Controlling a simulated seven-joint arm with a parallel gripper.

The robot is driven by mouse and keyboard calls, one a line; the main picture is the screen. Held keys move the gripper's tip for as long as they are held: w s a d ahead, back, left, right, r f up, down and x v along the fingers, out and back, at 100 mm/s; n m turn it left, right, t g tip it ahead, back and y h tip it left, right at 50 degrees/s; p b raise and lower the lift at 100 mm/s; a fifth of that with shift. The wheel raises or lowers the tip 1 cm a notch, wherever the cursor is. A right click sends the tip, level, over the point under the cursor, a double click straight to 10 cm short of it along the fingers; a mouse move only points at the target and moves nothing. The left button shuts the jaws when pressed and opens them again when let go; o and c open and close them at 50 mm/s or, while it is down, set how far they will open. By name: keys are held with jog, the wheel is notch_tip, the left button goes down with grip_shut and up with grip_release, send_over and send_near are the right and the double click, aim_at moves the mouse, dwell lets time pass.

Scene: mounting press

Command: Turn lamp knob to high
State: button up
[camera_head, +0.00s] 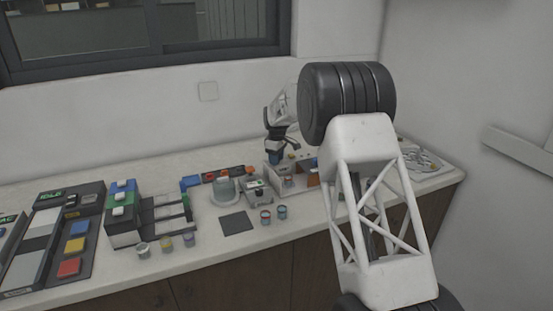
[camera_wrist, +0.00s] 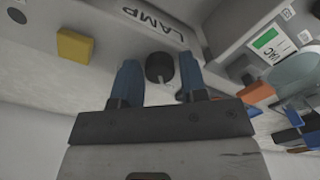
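The lamp knob (camera_wrist: 160,68) is a dark round knob below a panel label reading LAMP (camera_wrist: 155,20) in the wrist view. My gripper (camera_wrist: 160,78) has its two blue fingers apart, one on each side of the knob. A gap shows between the knob and the left finger; the right finger is closer, and I cannot tell if it touches. In the head view my gripper (camera_head: 276,160) points down over a small grey unit at the back of the counter. The knob itself is hidden there, and its setting cannot be read.
A yellow block (camera_wrist: 75,46) sits left of the fingers in the wrist view. A unit with a green display (camera_wrist: 266,40) stands at the right. In the head view, small cups (camera_head: 282,211) and a dark square mat (camera_head: 236,223) lie on the counter (camera_head: 300,233) in front.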

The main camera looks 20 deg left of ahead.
jog(key=c, duration=0.6)
jog(key=shift+m, duration=0.4)
jog(key=m, duration=0.2)
jog(key=shift+m, duration=0.3)
jog(key=m, duration=0.8)
jog(key=shift+s+m, duration=0.1)
jog(key=shift+m, duration=2.1)
